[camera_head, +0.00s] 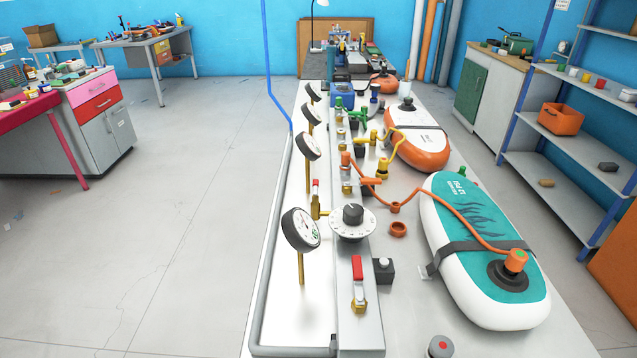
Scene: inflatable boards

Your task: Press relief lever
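A lever with a red handle (357,269) sits on a brass fitting at the near end of a grey rail (362,326). A second, smaller red-handled brass valve (316,192) stands further back, left of the dial. No label shows which one is the relief lever. A white dial with a black knob (352,218) sits on the rail. A round gauge (301,229) on a brass stem stands to its left. A teal and white inflatable board (462,215) lies at right, with an orange hose (458,207) running to its valve cap (516,260). Neither gripper is in view.
A small black box with a light button (384,269) is right of the red lever. A grey knob with a red top (440,346) is at the front edge. Floor at left is clear.

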